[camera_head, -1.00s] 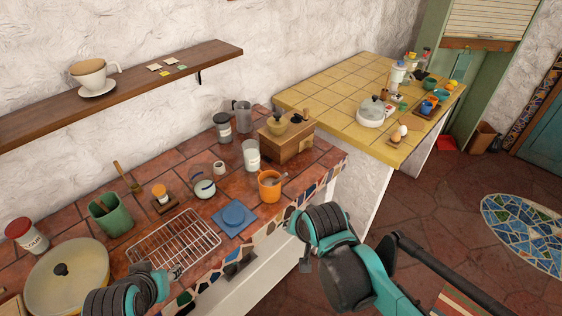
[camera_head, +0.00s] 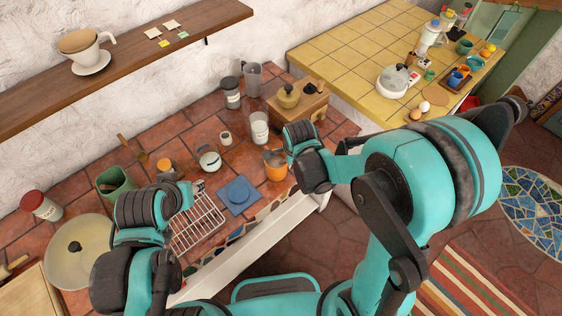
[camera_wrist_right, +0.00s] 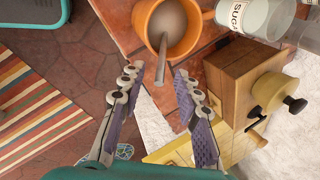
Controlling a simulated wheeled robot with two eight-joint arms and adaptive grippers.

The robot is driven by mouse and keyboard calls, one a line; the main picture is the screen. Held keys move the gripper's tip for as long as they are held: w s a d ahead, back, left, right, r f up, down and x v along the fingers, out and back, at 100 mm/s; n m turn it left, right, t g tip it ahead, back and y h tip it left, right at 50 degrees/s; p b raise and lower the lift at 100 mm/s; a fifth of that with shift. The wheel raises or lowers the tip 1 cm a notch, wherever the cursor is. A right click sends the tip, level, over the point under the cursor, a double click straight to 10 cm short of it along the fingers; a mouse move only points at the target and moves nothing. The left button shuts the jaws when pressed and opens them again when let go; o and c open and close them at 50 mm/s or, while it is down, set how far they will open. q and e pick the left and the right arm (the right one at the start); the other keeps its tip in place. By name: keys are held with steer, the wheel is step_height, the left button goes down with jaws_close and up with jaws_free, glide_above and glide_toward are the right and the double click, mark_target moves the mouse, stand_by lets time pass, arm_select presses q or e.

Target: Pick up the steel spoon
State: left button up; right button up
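The steel spoon (camera_wrist_right: 162,58) stands in an orange mug (camera_wrist_right: 181,48), its handle leaning out over the rim toward my right gripper. The mug also shows in the head view (camera_head: 277,172), partly covered by my right wrist. My right gripper (camera_wrist_right: 158,74) is open in the right wrist view, and the spoon's handle end appears between its two fingertips. Whether the fingers touch the handle cannot be told. In the head view the right fingers are mostly hidden by the wrist. My left gripper (camera_head: 197,187) is over the wire rack; its fingers are too small to read.
A wooden grinder (camera_wrist_right: 240,82) and a sugar jar (camera_wrist_right: 243,15) stand close beside the mug. A blue trivet (camera_head: 238,194), a wire rack (camera_head: 196,226) and a small white pot (camera_head: 209,160) are on the tiled counter. The yellow counter (camera_head: 345,58) lies behind.

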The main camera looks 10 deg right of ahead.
mark_target(282, 162)
steer(key=shift+x, duration=1.4)
jaws_close()
steer(key=shift+r, duration=0.15)
